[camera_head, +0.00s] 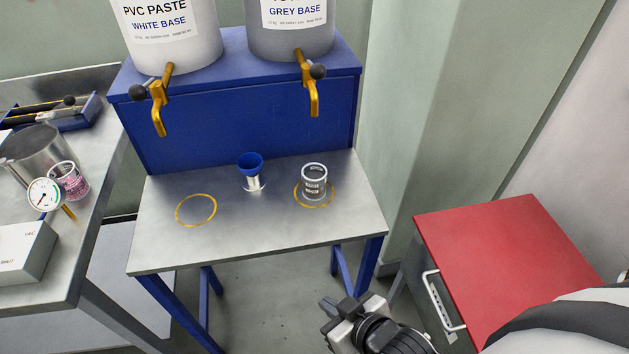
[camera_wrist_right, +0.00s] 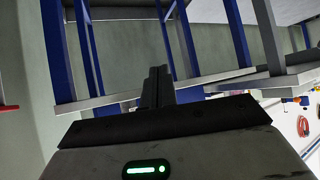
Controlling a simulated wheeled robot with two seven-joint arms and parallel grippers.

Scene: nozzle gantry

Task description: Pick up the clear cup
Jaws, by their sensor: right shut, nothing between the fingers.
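The clear cup (camera_head: 314,182) stands upright on the steel table (camera_head: 250,245), inside the right-hand yellow ring and below the tap of the grey base bucket. Dark markings show on its wall. My right gripper (camera_head: 328,305) is below and in front of the table's front right corner, well apart from the cup. Its fingers are together and empty; they also show closed in the right wrist view (camera_wrist_right: 158,88). The cup does not show in the right wrist view. My left gripper is not in view.
A blue funnel piece (camera_head: 250,165) stands left of the cup. Brass taps (camera_head: 312,92) hang above the table from two paste buckets. A red-topped cabinet (camera_head: 500,260) is at right. A left bench (camera_head: 90,225) holds a pot and gauge. The left yellow ring (camera_head: 196,211) is empty.

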